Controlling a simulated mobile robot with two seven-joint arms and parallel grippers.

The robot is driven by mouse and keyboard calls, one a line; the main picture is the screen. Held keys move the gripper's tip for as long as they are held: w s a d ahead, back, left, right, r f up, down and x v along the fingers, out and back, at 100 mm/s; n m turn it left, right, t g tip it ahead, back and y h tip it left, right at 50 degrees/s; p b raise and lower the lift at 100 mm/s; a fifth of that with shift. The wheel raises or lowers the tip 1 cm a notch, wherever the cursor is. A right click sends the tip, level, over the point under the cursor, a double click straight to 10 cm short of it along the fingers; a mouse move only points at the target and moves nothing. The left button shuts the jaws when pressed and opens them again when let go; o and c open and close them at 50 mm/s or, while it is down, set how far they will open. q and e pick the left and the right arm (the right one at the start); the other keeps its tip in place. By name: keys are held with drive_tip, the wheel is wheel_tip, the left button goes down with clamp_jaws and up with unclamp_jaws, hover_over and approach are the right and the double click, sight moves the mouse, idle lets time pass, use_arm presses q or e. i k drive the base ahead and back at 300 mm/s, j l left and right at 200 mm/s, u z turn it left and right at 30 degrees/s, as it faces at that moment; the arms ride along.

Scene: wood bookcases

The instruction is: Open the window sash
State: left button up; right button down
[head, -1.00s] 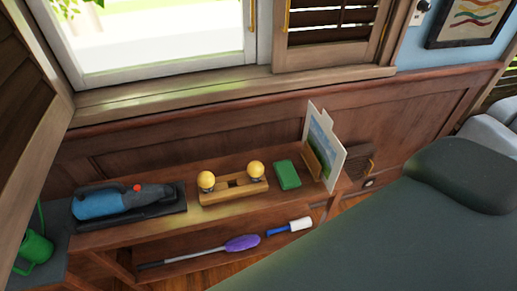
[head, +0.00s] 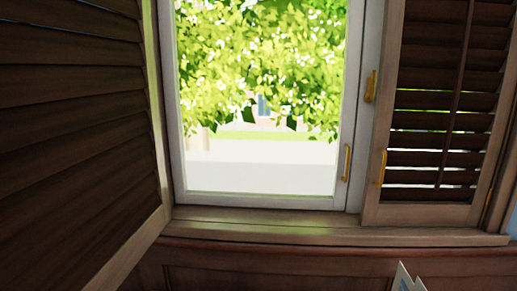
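The window sash (head: 264,200) has a white frame around clear glass in the middle of the head view. It looks closed in its frame. A brass handle (head: 346,163) is on the sash's right stile, low down. A second brass fitting (head: 370,86) sits higher on the white window frame to the right of the sash.
A dark louvred shutter (head: 70,130) stands swung open at the left, close to me. Another louvred shutter (head: 440,100) with a brass pull (head: 382,167) covers the right side. A wooden sill (head: 330,230) runs below the sash.

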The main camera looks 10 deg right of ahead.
sight(355, 9)
drive_tip(key=i+l+z, duration=0.15)
drive_tip(key=l, duration=0.35)
drive_tip(key=i+l+z, duration=0.15)
drive_tip(key=i+l, duration=0.2)
drive_tip(key=i+l+z, duration=0.15)
drive_tip(key=i+l, duration=0.15)
drive_tip(key=l, duration=0.25)
